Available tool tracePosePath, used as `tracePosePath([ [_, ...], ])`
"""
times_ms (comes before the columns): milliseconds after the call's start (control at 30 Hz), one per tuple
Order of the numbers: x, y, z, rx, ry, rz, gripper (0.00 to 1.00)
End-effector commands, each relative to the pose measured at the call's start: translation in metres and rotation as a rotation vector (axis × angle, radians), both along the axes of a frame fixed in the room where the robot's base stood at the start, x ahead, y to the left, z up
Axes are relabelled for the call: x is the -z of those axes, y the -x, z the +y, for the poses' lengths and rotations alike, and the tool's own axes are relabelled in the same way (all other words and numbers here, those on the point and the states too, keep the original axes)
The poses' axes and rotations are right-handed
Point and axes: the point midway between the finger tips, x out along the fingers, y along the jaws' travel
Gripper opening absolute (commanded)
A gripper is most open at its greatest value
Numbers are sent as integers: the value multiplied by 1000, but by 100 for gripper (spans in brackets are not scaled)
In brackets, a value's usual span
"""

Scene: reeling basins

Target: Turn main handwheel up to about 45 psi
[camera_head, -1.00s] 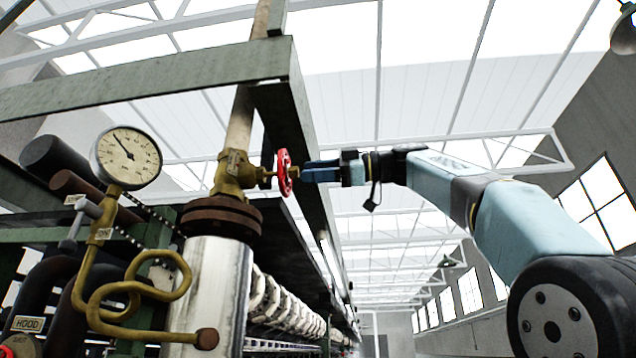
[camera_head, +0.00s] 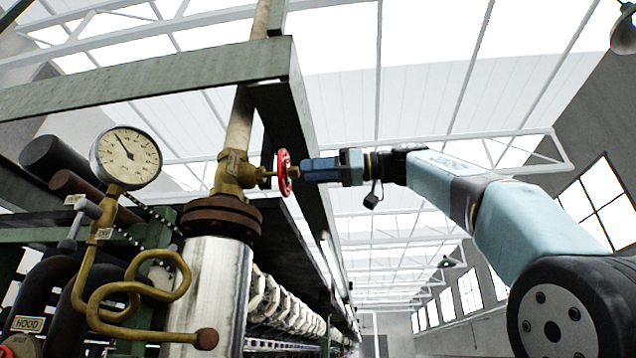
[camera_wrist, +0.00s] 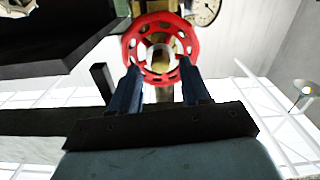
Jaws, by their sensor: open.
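The red main handwheel (camera_head: 284,172) sits on the stem of a brass valve (camera_head: 234,172) on the vertical pipe.
A green steel beam frame (camera_head: 150,80) runs above and behind the valve. A coiled brass tube (camera_head: 130,300) and dark pipes (camera_head: 60,165) stand at the left. A rusty flange (camera_head: 220,216) lies below the valve. Open air surrounds my arm at the right.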

Motion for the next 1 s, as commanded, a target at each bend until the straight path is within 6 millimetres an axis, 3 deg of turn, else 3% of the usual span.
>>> tracePosePath([
  [233, 0, 0, 0, 0, -16, 111, 47],
  [733, 0, -4, 28, -2, -15, 111, 47],
  [1000, 0, -4, 30, -1, -15, 111, 46],
])
